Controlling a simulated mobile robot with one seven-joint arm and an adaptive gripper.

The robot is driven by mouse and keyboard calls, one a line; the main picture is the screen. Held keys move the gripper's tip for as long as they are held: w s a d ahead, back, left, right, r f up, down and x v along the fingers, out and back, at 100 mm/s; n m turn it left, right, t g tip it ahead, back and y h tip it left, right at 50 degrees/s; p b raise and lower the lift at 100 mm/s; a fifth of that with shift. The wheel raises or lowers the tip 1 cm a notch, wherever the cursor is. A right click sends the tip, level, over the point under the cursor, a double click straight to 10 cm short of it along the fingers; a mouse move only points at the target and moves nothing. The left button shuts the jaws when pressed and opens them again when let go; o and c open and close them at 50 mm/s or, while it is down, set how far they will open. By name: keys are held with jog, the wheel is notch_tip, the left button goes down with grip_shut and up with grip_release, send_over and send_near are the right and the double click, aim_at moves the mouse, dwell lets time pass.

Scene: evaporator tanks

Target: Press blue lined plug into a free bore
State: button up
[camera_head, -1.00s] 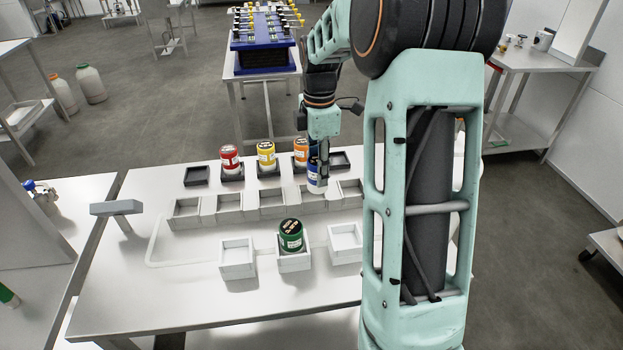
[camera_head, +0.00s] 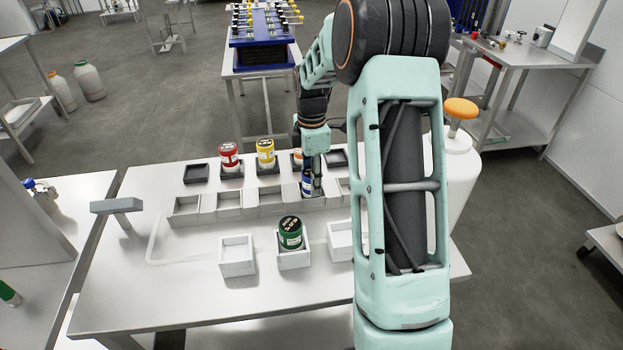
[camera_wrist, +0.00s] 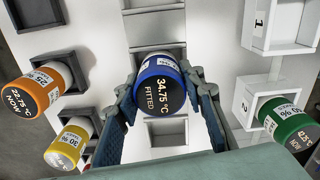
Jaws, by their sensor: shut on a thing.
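My gripper (camera_head: 312,186) is shut on the blue plug (camera_head: 306,183), at the middle row of grey boxes. In the wrist view the blue plug (camera_wrist: 162,84) is gripped at its sides by both fingers; its cap reads "34.75 °C FITTED". It covers part of the grey row; an empty grey bore (camera_wrist: 166,132) shows beyond one side of it. I cannot tell whether the plug's lower end is inside a bore. In the head view empty grey bores (camera_head: 187,206), (camera_head: 230,202) and (camera_head: 272,199) lie to its left.
A green plug (camera_head: 291,232) sits in a white box, between empty white boxes (camera_head: 237,263) and (camera_head: 340,240). Red (camera_head: 229,155), yellow (camera_head: 265,152) and orange (camera_wrist: 29,92) plugs sit in dark boxes behind. Dark boxes (camera_head: 196,174) and (camera_head: 336,158) are empty.

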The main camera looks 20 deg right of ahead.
jog(key=o, duration=1.3)
jog(key=shift+f, duration=0.15)
jog(key=shift+o, duration=0.2)
notch_tip(320, 180, up, 12)
jog(key=shift+r, duration=0.2)
